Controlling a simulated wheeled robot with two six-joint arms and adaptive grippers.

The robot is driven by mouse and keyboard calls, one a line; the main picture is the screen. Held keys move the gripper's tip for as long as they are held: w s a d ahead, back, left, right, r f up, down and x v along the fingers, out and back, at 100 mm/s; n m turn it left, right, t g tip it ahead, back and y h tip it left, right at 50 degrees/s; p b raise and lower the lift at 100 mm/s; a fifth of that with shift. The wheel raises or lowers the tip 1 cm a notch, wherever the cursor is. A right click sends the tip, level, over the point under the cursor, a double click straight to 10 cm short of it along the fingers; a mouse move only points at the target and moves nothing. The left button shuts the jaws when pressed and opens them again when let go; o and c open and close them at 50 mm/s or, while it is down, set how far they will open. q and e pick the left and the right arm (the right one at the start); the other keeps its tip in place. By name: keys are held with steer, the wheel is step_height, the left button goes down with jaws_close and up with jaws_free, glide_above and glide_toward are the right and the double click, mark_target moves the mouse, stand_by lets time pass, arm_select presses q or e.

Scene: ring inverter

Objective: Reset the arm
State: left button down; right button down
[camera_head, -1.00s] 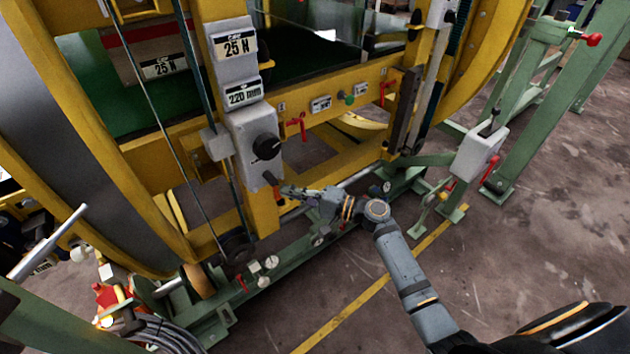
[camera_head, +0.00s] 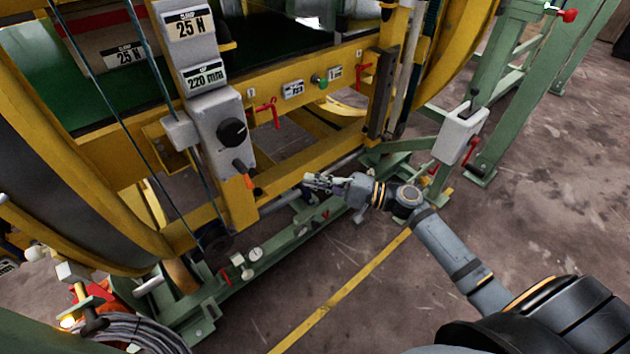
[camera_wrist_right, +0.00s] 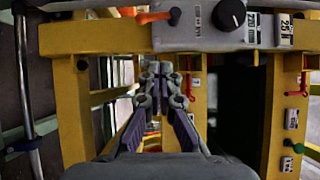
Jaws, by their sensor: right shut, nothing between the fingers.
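My right gripper (camera_head: 318,183) is shut and empty in the head view. It is in front of the yellow frame of the ring inverter, to the right of and apart from the orange-tipped lever (camera_head: 243,172) at the bottom of the grey control box (camera_head: 222,130). My right arm reaches to it from the lower right. In the right wrist view the closed fingers (camera_wrist_right: 161,78) are in the middle, and the orange lever (camera_wrist_right: 154,17) lies above them in the picture on the control box (camera_wrist_right: 195,28). My left gripper is not in view.
A black knob (camera_head: 232,131) sits on the control box. Red handles (camera_head: 268,112) and a green button (camera_head: 322,84) line the yellow beam (camera_head: 300,100). A green base rail with gauges (camera_head: 256,254) runs below. The floor (camera_head: 380,310) at the front is mostly clear.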

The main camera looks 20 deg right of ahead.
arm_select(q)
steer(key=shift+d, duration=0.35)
